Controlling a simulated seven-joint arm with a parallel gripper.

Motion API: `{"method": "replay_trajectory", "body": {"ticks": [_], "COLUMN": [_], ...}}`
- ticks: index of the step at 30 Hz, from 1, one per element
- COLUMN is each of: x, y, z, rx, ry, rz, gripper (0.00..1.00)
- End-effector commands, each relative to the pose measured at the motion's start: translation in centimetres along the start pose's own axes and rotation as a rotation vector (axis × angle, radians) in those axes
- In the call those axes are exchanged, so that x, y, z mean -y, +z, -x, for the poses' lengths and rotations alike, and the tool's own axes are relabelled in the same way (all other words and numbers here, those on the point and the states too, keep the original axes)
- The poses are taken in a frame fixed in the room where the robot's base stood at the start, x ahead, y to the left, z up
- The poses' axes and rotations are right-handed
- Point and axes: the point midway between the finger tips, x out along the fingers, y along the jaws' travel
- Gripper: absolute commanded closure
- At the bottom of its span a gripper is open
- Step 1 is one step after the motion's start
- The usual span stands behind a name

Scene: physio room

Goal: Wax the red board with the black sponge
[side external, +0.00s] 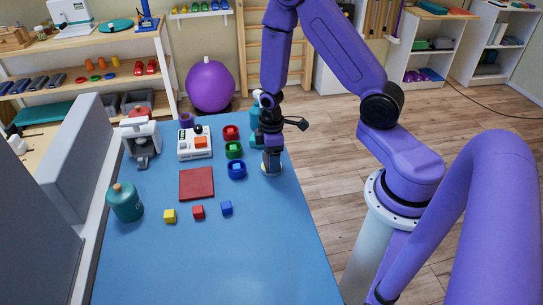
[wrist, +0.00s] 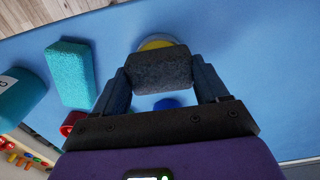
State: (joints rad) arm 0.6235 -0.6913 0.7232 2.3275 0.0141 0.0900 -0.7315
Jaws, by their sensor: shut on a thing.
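My gripper (side external: 271,157) is shut on the black sponge (wrist: 160,68), a dark, rough block between the two fingers in the wrist view. In the side view the sponge is hard to tell from the fingers. A yellow round thing (wrist: 157,42) with a pale rim shows partly behind the sponge; in the side view its pale edge (side external: 271,173) lies under the gripper. Whether the sponge touches it I cannot tell. The red board (side external: 196,184) lies flat on the blue table, left of my gripper, with nothing on it.
Red, green and blue cups (side external: 236,170) stand between board and gripper. Yellow, red and blue cubes (side external: 198,212) lie in front of the board. A teal bottle (side external: 125,202) stands left. A teal block (wrist: 70,73) lies near my gripper. The front of the blue table (side external: 210,265) is clear.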

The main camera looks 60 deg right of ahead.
Motion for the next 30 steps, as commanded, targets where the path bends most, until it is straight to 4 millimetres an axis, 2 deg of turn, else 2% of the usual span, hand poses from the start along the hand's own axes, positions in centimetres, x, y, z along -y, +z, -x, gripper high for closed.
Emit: {"method": "replay_trajectory", "body": {"ticks": [14, 30], "x": [0.1, 0.0], "y": [0.0, 0.0], "z": [0.0, 3.6], "rx": [0.001, -0.001], "ry": [-0.001, 0.001], "rz": [0.001, 0.0], "gripper": [0.51, 0.51]}}
